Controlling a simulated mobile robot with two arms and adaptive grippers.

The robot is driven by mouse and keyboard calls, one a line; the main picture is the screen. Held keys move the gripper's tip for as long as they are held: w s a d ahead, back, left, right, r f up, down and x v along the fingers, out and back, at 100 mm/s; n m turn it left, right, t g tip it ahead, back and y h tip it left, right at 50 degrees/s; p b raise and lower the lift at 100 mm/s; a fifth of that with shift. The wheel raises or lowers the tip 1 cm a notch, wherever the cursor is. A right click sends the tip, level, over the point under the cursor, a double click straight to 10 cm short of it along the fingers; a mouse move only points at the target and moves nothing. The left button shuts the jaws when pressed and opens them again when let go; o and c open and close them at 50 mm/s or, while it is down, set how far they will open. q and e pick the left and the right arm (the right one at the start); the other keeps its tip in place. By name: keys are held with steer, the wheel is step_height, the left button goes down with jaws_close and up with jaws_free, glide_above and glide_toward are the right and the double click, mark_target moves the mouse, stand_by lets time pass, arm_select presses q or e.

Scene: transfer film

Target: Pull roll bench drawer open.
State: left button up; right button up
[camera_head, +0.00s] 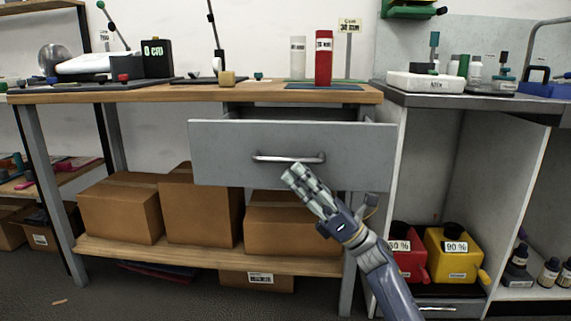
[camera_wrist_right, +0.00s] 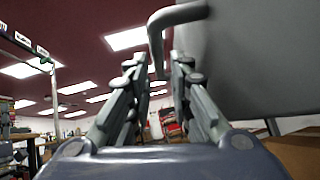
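The grey roll bench drawer (camera_head: 225,140) stands pulled out from under the wooden bench top, with a dark gap behind its front. Its metal bar handle (camera_head: 270,158) runs level across the front. My right gripper (camera_head: 292,173) is just below and in front of the handle, and the bar shows uncovered above the fingertips. In the right wrist view the handle (camera_wrist_right: 156,45) appears between the fingertips, with narrow gaps on both sides. The right gripper is open and holds nothing. My left gripper is not in view.
Cardboard boxes (camera_head: 122,208) stand on the shelf below the drawer. A red bin (camera_head: 405,262) and a yellow bin (camera_head: 452,262) sit in the cabinet at right. The bench top (camera_head: 130,95) carries a red cylinder (camera_head: 324,58) and several small items.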

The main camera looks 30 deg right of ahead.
steer(key=v, duration=0.6)
steer(key=shift+s+d+f, duration=0.2)
steer(key=shift+s+f, duration=0.05)
steer(key=shift+f, duration=0.05)
